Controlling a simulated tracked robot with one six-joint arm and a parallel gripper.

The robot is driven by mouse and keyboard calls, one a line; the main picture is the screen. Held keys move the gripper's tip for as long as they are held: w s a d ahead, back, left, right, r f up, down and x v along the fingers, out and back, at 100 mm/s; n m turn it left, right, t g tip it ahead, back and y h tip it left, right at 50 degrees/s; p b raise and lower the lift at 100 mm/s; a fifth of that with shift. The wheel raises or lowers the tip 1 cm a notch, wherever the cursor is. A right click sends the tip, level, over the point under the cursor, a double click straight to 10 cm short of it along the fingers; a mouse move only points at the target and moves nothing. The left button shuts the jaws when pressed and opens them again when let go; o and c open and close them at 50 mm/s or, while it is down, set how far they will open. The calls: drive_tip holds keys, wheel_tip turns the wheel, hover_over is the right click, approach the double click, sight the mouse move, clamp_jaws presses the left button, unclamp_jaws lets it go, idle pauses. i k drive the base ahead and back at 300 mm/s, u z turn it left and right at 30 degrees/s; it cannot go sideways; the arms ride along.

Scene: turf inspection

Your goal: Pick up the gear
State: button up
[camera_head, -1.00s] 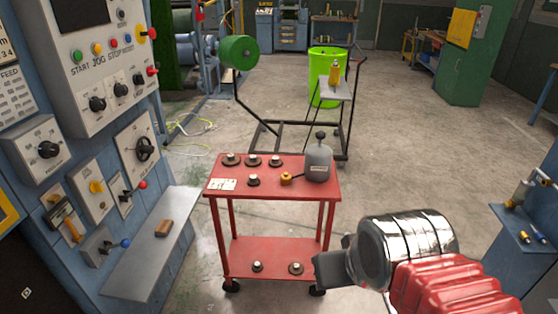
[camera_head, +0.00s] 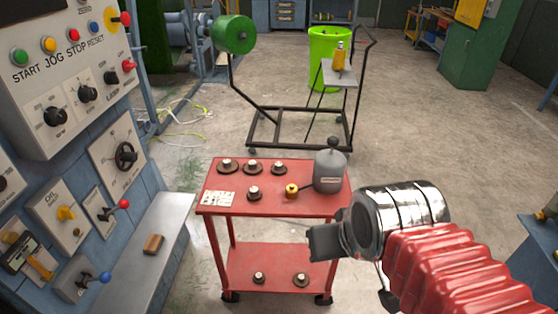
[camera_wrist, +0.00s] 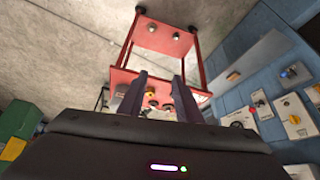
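Several dark round gears with pale hubs sit on the top of a red cart (camera_head: 325,207). Three are in a back row: left gear (camera_head: 228,166), middle gear (camera_head: 253,167) and right gear (camera_head: 279,168). Another gear (camera_head: 254,194) sits in front of them. Two similar pieces, left (camera_head: 259,279) and right (camera_head: 301,280), lie on the lower shelf. I cannot tell which gear is meant. My gripper (camera_head: 312,243) is in front of the cart's right side, apart from the gears. In the wrist view, my gripper (camera_wrist: 160,76) has its two fingers apart with nothing between them.
A grey bottle (camera_head: 330,171) and a small yellow-brass piece (camera_head: 291,190) stand right of the gears. A white card (camera_head: 218,198) lies at the cart's left. A control panel and grey ledge (camera_head: 150,262) flank the left.

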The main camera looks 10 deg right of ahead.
sight(278, 169)
drive_tip(key=i, duration=0.2)
drive_tip(key=k, duration=1.35)
drive_tip(key=u, duration=0.55)
drive_tip(key=i, duration=0.9)
drive_tip(key=u, duration=0.5)
drive_tip(key=i, duration=1.4)
drive_tip(key=z, duration=0.6)
